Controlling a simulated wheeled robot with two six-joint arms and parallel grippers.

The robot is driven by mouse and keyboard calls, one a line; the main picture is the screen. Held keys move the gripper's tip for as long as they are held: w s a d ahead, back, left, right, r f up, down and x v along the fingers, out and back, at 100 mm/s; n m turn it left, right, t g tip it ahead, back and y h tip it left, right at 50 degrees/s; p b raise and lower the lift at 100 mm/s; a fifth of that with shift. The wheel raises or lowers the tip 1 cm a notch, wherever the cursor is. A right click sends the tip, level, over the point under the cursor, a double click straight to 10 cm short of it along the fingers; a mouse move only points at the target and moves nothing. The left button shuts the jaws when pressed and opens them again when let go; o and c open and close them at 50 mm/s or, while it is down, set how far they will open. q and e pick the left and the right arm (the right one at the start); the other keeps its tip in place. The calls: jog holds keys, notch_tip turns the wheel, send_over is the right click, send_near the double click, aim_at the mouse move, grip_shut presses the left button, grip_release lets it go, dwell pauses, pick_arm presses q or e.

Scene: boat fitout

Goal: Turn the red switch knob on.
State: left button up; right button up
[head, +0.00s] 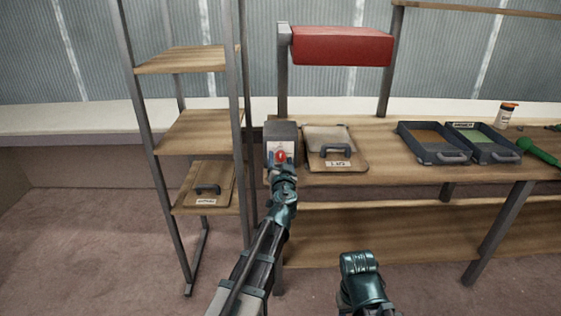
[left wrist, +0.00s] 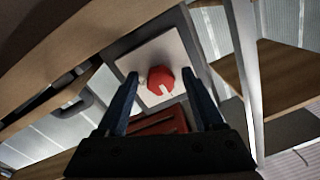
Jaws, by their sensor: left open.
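The red switch knob (head: 281,156) sits on the pale face plate of a grey switch box (head: 283,131) at the left end of the workbench. In the left wrist view the red knob (left wrist: 161,80) shows a pale notch mark on its lower edge, with the white plate (left wrist: 150,57) behind it. My left gripper (left wrist: 163,95) is open, with one finger on each side of the knob; I cannot tell whether they touch it. In the head view my left gripper (head: 281,165) is right in front of the box. My right arm shows low in the head view, but its fingers do not.
A lidded board with a black handle (head: 343,160) lies just right of the box. Two dark trays (head: 437,158) (head: 490,155), a white bottle (head: 506,115) and a green tool (head: 538,151) are farther right. A shelf rack (head: 194,131) stands left.

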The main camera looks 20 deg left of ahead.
pick_arm(q)
grip_shut()
jog(key=shift+m, duration=0.3)
jog(key=m, duration=0.4)
jog(key=shift+a, duration=0.1)
jog(key=m, duration=0.4)
jog(key=shift+m+b, duration=0.3)
jog(key=m, duration=0.4)
jog(key=shift+s+r+m+t, duration=0.1)
jog(key=shift+r+m+t, duration=0.05)
jog(key=shift+m+t, duration=0.15)
jog(key=m, duration=0.4)
jog(key=shift+h, duration=0.3)
jog(key=shift+m, duration=0.4)
